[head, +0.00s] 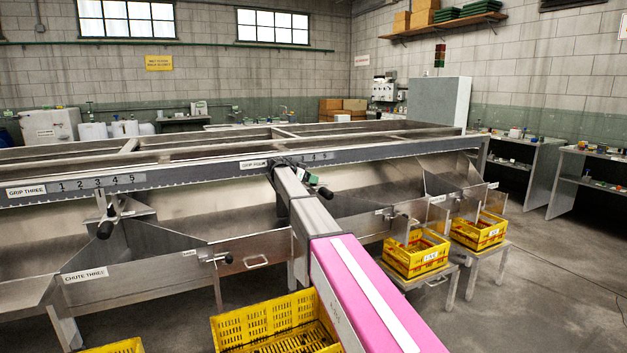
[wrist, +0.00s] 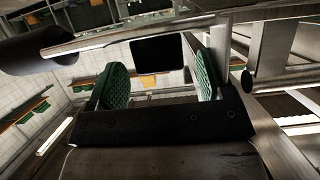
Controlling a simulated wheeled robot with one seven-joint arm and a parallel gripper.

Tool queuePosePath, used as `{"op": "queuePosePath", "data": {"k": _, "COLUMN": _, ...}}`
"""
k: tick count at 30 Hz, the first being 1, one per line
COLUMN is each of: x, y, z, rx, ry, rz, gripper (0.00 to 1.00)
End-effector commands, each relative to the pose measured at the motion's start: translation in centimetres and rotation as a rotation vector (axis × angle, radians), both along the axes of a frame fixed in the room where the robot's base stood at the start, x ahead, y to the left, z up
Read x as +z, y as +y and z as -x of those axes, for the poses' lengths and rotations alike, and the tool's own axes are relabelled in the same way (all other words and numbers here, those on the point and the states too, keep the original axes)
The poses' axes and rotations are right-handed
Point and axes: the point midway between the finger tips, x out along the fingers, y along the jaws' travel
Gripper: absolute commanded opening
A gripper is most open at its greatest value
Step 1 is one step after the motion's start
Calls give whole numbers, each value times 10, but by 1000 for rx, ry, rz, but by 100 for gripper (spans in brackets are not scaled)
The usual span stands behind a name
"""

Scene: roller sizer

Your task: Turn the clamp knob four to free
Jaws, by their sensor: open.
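The clamp by the partly covered "GRIP FOUR" label (head: 253,163) is mostly hidden behind my arm. A black knob handle (head: 326,193) shows just right of my gripper (head: 303,175), at the rail. My gripper is open, with its green pads apart in the wrist view (wrist: 161,75). A dark rounded block (wrist: 158,55) shows between the pads there, with no clear contact. I cannot tell whether it is part of the clamp. A black cylinder on a metal rod (wrist: 110,37) lies at upper left of the wrist view.
The numbered rail (head: 150,176) runs along the sizer front. Another black-handled clamp (head: 105,229) hangs below "GRIP THREE". Metal chutes lie under the rail. Yellow crates (head: 415,262) stand on stools at right, and another (head: 270,318) is below my arm. The floor at right is clear.

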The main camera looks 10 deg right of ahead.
Motion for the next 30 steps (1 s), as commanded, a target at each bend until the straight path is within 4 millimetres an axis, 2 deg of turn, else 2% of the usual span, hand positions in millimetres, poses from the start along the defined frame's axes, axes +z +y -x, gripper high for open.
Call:
{"op": "queuePosePath", "data": {"k": 6, "x": -6, "y": -14, "z": -5, "rx": 1, "ry": 0, "rz": 0, "gripper": 74}}
{"op": "queuePosePath", "data": {"k": 15, "x": -7, "y": -16, "z": -5, "rx": 1, "ry": 0, "rz": -1, "gripper": 74}}
{"op": "queuePosePath", "data": {"k": 17, "x": -7, "y": -16, "z": -5, "rx": 1, "ry": 0, "rz": -1, "gripper": 58}}
{"op": "queuePosePath", "data": {"k": 18, "x": -7, "y": -16, "z": -5, "rx": 1, "ry": 0, "rz": -1, "gripper": 45}}
{"op": "queuePosePath", "data": {"k": 20, "x": -7, "y": -16, "z": -5, "rx": 1, "ry": 0, "rz": -1, "gripper": 26}}
{"op": "queuePosePath", "data": {"k": 30, "x": -7, "y": -16, "z": -4, "rx": 28, "ry": -1, "rz": 0, "gripper": 25}}
